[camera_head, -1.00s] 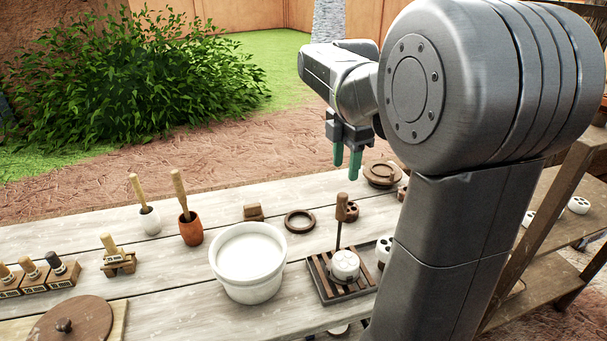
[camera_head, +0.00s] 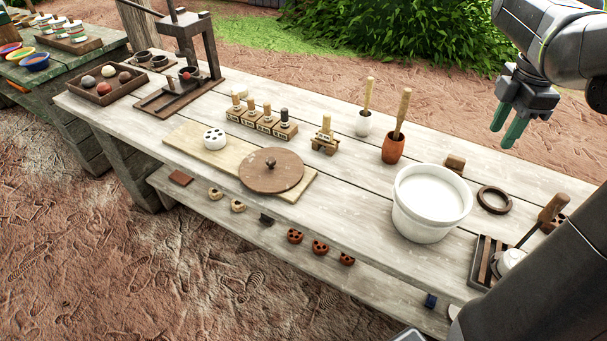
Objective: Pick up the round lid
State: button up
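The round lid (camera_head: 272,171) is a flat brown wooden disc with a small dark knob on top. It lies on a pale wooden board (camera_head: 213,171) near the front edge of the table, knob up. My gripper (camera_head: 511,131) is at the upper right, raised above the back right of the table. Its two green fingers are apart with nothing between them. It is well to the right of the lid and not touching anything.
A white bucket (camera_head: 430,205) stands between the lid and my gripper. Stamps on blocks (camera_head: 262,122), a clay mortar (camera_head: 393,148) and a white mortar (camera_head: 363,124) stand behind. A white holed piece (camera_head: 214,138) shares the board. A wooden press (camera_head: 190,60) stands left.

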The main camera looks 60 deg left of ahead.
aim_at(271, 171)
jog(key=u, duration=2.75)
